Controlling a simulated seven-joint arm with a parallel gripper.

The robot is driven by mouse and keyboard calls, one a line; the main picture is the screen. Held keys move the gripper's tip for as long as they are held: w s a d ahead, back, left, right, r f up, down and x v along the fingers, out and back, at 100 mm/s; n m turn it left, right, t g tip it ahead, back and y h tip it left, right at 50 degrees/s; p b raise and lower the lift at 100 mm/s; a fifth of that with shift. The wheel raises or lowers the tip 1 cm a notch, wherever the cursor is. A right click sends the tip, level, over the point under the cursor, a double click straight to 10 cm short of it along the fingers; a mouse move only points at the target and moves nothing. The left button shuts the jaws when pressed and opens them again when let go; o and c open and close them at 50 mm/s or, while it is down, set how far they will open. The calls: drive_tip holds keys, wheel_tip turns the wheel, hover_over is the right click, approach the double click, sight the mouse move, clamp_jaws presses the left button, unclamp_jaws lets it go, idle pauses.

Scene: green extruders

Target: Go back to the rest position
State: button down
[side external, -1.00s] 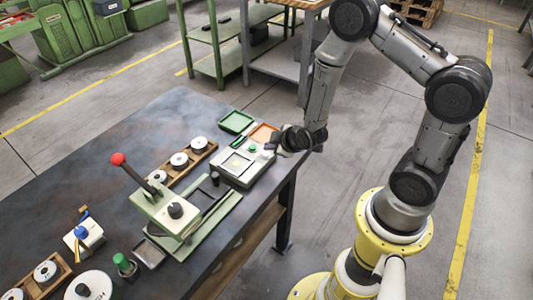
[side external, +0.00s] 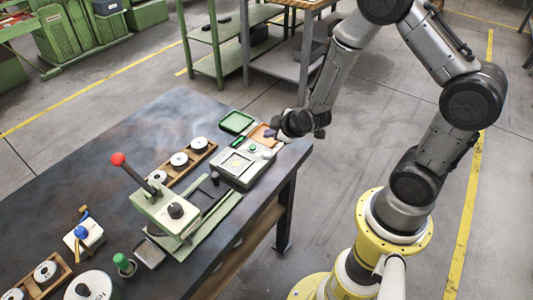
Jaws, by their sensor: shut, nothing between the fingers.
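My gripper (side external: 273,133) is at the right corner of the dark work table (side external: 120,128), above and beside the orange tray (side external: 262,136). It is small in the picture and its fingers are shut with nothing held. The grey device (side external: 240,172) with a pale screen and a green button (side external: 253,147) sits on the table just to the left of and below the gripper. My gripper is apart from the device.
A green tray (side external: 237,122) lies behind the device. A green press (side external: 178,215) with a red-knobbed lever stands mid-table, with a wooden rack of rollers (side external: 183,163) behind it. Shelved carts (side external: 218,52) stand beyond the table. The floor at right is clear.

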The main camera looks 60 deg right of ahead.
idle(0.4)
drive_tip(key=a+r+t+y, duration=0.1)
drive_tip(key=a+r+t, duration=0.15)
drive_tip(key=r, duration=0.95)
drive_tip(key=a+r+t+y, duration=0.1)
drive_tip(key=a+r, duration=0.2)
drive_tip(key=r, duration=0.8)
drive_tip(key=s+a+r+m+g+y, duration=0.1)
drive_tip(key=s+a+r+m+g, duration=0.2)
drive_tip(key=s, duration=0.8)
drive_tip(key=s+f+m+g, duration=0.2)
drive_tip(key=s+f+g, duration=0.1)
drive_tip(key=s, duration=0.8)
drive_tip(key=shift+s+d+f+g, duration=0.25)
drive_tip(key=shift+d+f+g, duration=0.15)
drive_tip(key=shift+f, duration=0.3)
